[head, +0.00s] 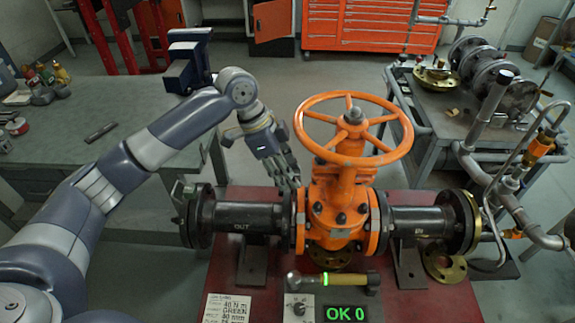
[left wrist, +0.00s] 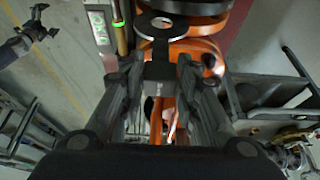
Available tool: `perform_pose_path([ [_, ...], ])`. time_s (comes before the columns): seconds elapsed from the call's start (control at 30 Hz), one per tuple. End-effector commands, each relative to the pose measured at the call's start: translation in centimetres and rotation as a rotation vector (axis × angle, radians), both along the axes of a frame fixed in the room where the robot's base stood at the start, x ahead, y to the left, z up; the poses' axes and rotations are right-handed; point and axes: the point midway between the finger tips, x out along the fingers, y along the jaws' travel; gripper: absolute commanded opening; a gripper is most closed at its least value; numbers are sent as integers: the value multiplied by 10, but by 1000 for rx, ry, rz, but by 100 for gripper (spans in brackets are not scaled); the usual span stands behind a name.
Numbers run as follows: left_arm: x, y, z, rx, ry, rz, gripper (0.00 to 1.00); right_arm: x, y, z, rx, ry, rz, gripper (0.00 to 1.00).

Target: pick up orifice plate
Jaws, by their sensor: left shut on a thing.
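My left gripper (head: 290,178) comes down beside the left flange of the orange gate valve (head: 342,185), below its handwheel. In the left wrist view the two fingers (left wrist: 158,70) are shut on the dark tab of the orifice plate (left wrist: 158,48). The plate's round end, with a hole, extends beyond the fingertips, beside the orange valve body (left wrist: 207,48). In the head view I cannot make out the plate, nor tell whether it touches the flange. My right gripper is not in view.
The black outlet pipe (head: 250,216) runs left from the valve and the inlet pipe (head: 415,220) runs right. A torque wrench (head: 335,279) and a green display (head: 345,313) lie in front. A grey workbench (head: 60,140) is at the left, a parts cart (head: 440,135) at the right.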

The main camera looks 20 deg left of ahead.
Motion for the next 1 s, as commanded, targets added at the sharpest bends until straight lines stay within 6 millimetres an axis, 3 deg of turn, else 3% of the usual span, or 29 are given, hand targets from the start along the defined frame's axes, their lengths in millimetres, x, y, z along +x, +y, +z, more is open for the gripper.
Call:
perform_pose_path([
  [0.7,-108,-26,-2,0,-1,-3,0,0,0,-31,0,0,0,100],
  [1.0,-128,-32,0,0,-2,0,0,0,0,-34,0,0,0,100],
])
